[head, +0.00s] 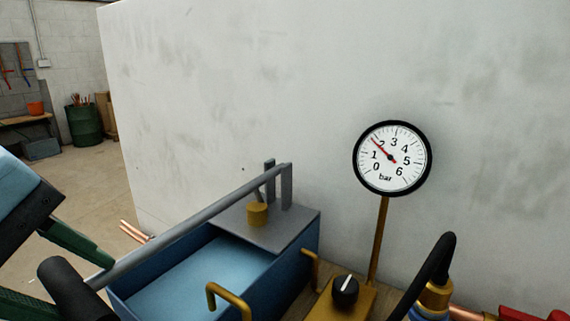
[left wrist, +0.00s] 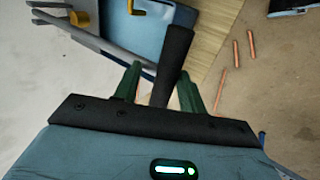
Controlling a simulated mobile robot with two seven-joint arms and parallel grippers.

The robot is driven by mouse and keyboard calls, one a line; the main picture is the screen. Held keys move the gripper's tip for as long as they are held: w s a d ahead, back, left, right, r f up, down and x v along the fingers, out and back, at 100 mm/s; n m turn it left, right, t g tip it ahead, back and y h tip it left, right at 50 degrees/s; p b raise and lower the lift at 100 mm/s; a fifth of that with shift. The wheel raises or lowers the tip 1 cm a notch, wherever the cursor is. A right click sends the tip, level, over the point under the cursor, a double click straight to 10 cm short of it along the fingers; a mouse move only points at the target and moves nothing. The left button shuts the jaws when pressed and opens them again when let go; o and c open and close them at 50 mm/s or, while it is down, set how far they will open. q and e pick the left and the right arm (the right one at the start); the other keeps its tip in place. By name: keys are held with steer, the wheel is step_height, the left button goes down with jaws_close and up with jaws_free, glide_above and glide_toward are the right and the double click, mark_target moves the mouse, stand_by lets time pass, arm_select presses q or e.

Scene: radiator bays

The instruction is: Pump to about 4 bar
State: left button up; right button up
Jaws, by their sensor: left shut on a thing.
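The pressure gauge (head: 392,158) has a white dial marked 0 to 6 bar. Its red needle points just under 2. The hand pump has a blue open tank (head: 190,280) and a long grey lever (head: 190,222) with a black grip (head: 62,277). The lever slopes down from its posts at the tank's back to the left front. My left gripper (head: 82,286) is shut on the black grip, its green fingers on either side. The grip also shows between the fingers in the left wrist view (left wrist: 175,50). My right gripper is not in view.
A brass block with a black knob (head: 345,291) stands right of the tank, under the gauge stem. A black hose (head: 440,262) rises beside it. A pale wall (head: 250,90) stands behind. Copper pipes (left wrist: 236,54) lie on the floor.

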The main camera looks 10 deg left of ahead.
arm_select(q)
steer(key=shift+w+r, duration=0.2)
steer(key=shift+r, duration=0.1)
steer(key=shift+g+y, duration=0.3)
steer(key=shift+g, duration=0.4)
steer(key=r+p, duration=0.1)
steer(key=p, duration=0.1)
steer(key=r+p, duration=0.3)
steer(key=p, duration=0.1)
steer(key=shift+w+d+r, duration=0.15)
steer(key=shift+w+r, duration=0.1)
steer(key=shift+r, duration=0.05)
steer(key=shift+r+p, duration=0.2)
steer(key=shift+p, duration=0.2)
steer(key=shift+w, duration=0.1)
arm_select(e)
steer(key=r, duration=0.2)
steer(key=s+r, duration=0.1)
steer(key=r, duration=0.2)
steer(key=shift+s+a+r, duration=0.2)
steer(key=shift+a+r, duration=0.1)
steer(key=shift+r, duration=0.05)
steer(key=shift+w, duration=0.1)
